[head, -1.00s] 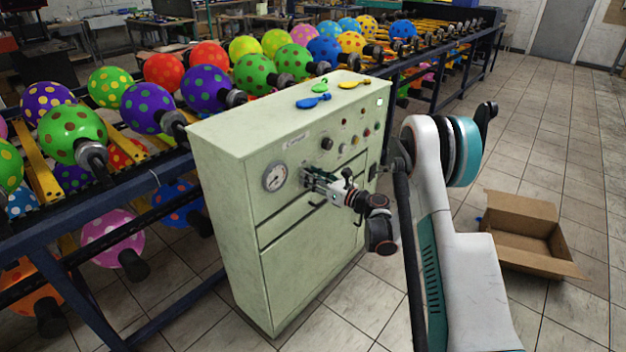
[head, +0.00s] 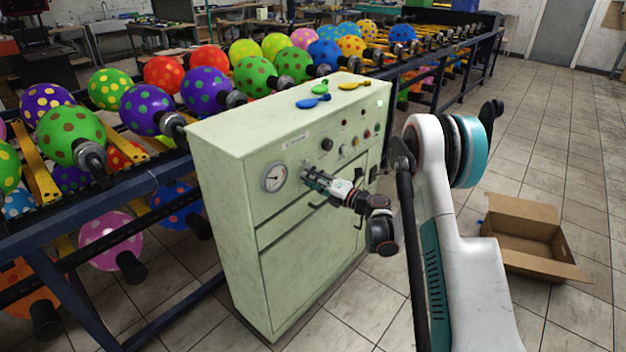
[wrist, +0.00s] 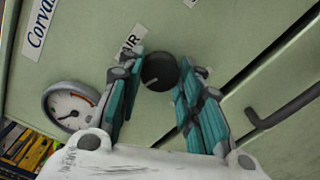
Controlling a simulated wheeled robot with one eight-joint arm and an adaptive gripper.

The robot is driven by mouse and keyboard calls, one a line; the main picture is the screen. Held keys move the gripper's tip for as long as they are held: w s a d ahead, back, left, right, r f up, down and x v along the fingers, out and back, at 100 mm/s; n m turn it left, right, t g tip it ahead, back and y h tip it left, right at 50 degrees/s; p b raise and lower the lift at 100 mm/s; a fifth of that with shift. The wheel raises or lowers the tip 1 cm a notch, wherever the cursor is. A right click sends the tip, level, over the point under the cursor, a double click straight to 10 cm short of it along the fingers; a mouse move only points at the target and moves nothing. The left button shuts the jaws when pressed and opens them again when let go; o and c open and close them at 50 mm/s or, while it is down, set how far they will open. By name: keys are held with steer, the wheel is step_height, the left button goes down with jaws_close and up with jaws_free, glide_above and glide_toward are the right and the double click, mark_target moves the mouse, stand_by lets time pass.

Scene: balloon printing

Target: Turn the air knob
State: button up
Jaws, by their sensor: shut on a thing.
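The air knob (wrist: 160,71) is a round dark knob with a pale line on its face, on the front panel of the pale green cabinet (head: 290,235). An "AIR" label (wrist: 131,43), partly covered by a finger, sits beside it in the wrist view. My gripper (wrist: 161,68) has teal-padded fingers on both sides of the knob and is shut on it. In the head view my gripper (head: 309,175) reaches the panel from the right, and its fingers hide the knob there.
A pressure gauge (head: 274,177) is left of my gripper. Black handles (wrist: 285,108) stick out below the knob. Small buttons and knobs (head: 326,144) are above. Deflated balloons (head: 313,101) lie on the cabinet top. A balloon rack stands behind; an open cardboard box (head: 530,235) is on the floor.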

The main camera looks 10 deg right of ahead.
steer(key=m, duration=0.7)
stand_by(0.5)
steer(key=o, duration=1.1)
steer(key=shift+d, duration=0.1)
steer(key=v, duration=1.1)
steer(key=shift+s+d, duration=0.15)
steer(key=shift+s, duration=0.2)
